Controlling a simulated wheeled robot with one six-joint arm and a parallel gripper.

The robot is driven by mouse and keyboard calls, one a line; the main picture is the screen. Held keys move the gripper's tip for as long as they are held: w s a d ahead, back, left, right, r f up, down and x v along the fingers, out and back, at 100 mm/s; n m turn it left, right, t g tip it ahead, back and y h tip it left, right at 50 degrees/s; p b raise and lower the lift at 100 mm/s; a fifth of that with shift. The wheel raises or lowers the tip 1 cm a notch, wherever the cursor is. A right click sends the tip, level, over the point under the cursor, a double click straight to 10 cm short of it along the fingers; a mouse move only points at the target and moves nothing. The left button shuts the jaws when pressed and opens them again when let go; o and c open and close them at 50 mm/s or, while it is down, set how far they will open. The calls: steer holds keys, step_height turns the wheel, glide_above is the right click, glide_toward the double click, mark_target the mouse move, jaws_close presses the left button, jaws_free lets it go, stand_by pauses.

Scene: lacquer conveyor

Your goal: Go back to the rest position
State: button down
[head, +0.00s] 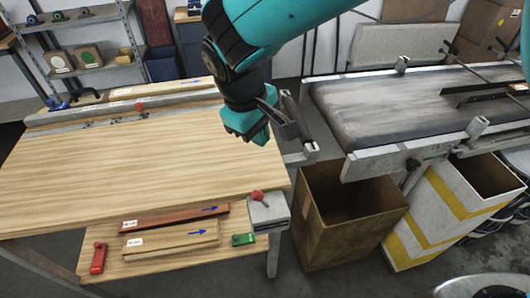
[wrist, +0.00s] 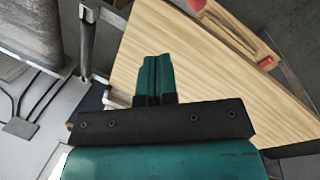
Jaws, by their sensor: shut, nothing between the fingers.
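My gripper (head: 262,133) hangs at the end of my teal and black arm in the head view, over the right end of the wooden table (head: 130,165). In the wrist view my gripper (wrist: 155,62) shows as two teal fingers pressed together, with nothing between them. The table's wooden top (wrist: 200,65) lies beneath and beyond the fingers there. The fingertips are apart from any object.
A conveyor belt (head: 390,105) runs at the right. A brown open box (head: 345,235) and a white and yellow striped bin (head: 450,225) stand below it. Reddish and pale boards (head: 170,237) lie on a lower shelf at the front. Shelves (head: 85,50) stand at the back left.

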steer(key=shift+v, duration=0.75)
steer(key=s+d+r+m+g+y, duration=0.1)
steer(key=s+d+r+y, duration=0.1)
steer(key=s+d+r, duration=0.3)
steer(key=s+d+r+m+y, duration=0.1)
steer(key=d+r, duration=0.1)
steer(key=d, duration=0.5)
steer(key=s+d+r+y, duration=0.1)
steer(key=s+d, duration=0.1)
steer(key=s, duration=0.3)
steer(key=s+d+r+m+y, duration=0.1)
steer(key=s+d+y, duration=0.1)
steer(key=s, duration=0.4)
steer(key=shift+s+d+b, duration=0.15)
steer(key=shift+d+b, duration=0.25)
